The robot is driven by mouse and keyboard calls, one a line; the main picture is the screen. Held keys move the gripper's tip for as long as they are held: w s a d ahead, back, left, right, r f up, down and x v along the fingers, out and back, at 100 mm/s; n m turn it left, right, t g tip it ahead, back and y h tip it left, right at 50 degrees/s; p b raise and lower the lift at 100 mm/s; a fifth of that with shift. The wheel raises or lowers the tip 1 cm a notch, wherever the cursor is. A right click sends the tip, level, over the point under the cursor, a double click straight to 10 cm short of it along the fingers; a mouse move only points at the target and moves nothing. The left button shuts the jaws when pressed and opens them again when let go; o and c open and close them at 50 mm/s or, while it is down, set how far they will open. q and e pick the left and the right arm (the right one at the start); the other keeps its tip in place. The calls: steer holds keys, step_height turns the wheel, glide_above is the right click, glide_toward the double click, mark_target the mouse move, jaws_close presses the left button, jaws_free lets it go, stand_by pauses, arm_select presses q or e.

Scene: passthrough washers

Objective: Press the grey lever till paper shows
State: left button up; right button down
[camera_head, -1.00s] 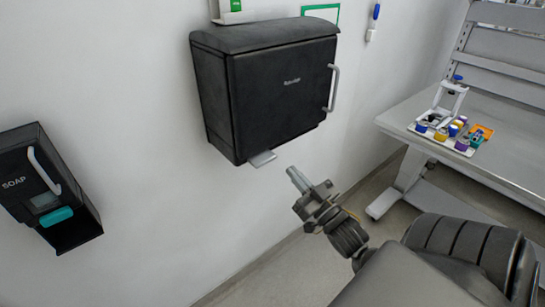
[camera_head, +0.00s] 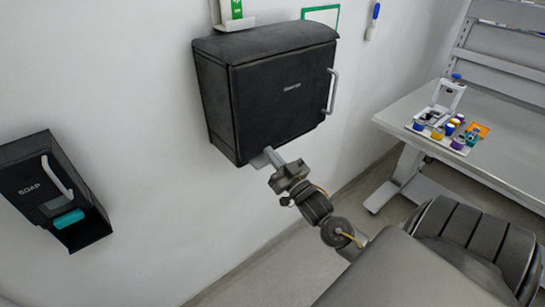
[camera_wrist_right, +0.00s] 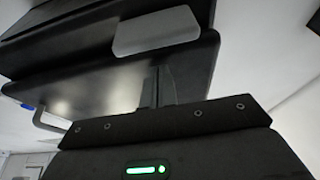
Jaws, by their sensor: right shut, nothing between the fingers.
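The black paper towel dispenser (camera_head: 278,92) hangs on the white wall, with a side handle on its right. Its grey lever (camera_head: 259,161) sticks out under the bottom edge, partly hidden behind my gripper. In the right wrist view the lever (camera_wrist_right: 157,31) is a pale flat plate under the dispenser (camera_wrist_right: 60,55). My right gripper (camera_head: 271,154) is shut and empty, its fingertips at the lever; whether they touch it I cannot tell. In the right wrist view the closed fingers (camera_wrist_right: 158,86) point up toward the dispenser's underside. No paper shows. My left gripper is not in view.
A black soap dispenser (camera_head: 45,185) with a teal push bar (camera_head: 68,219) hangs on the wall at the left. A grey bench (camera_head: 480,125) at the right carries a tray with small coloured containers (camera_head: 449,130). The wall below the dispenser is clear.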

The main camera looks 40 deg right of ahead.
step_height(320, 180, down, 3)
steer(key=shift+s+r, duration=0.1)
steer(key=shift+r, duration=0.05)
stand_by(0.3)
step_height(320, 180, down, 2)
steer(key=shift+s+f+b, duration=0.1)
steer(key=shift+b, duration=0.35)
